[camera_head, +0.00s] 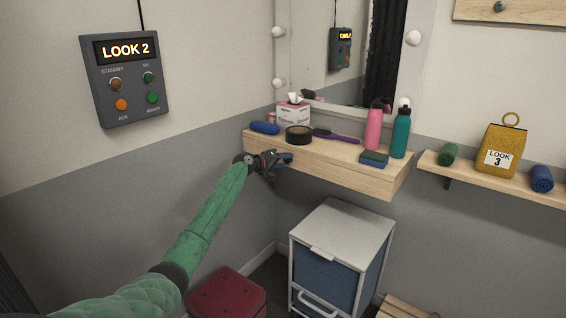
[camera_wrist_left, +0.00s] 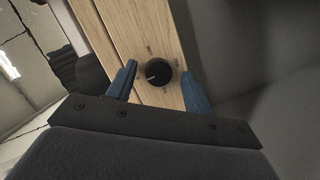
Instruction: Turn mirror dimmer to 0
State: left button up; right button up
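The mirror dimmer is a round black knob (camera_wrist_left: 158,73) with a pale pointer mark, set in the wooden front edge of the shelf; it shows in the left wrist view with small markings around it, too small to read surely. My left gripper (camera_wrist_left: 160,88) is open, with one blue finger on each side of the knob and visible gaps between. In the head view my left gripper (camera_head: 282,160) is at the left part of the shelf's front face and hides the knob. The lit mirror (camera_head: 345,60) stands above the shelf (camera_head: 340,166). My right gripper is out of view.
On the shelf are a blue case (camera_head: 265,128), a tissue box (camera_head: 293,114), a black round tin (camera_head: 299,135), a purple brush (camera_head: 336,136) and pink (camera_head: 375,128) and teal (camera_head: 401,135) bottles. A drawer cabinet (camera_head: 340,240) and red stool (camera_head: 228,292) stand below.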

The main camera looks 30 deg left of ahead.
pick_arm(q)
jog(key=shift+r, duration=0.1)
jog(key=shift+s+a, duration=0.25)
jog(key=shift+s, duration=0.35)
jog(key=b+v, duration=0.1)
jog(key=v, duration=0.5)
jog(key=shift+s, duration=0.2)
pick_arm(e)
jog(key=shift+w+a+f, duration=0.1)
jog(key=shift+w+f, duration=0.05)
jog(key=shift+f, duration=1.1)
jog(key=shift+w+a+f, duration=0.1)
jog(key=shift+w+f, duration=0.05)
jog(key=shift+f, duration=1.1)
pick_arm(q)
jog(key=shift+r, duration=0.1)
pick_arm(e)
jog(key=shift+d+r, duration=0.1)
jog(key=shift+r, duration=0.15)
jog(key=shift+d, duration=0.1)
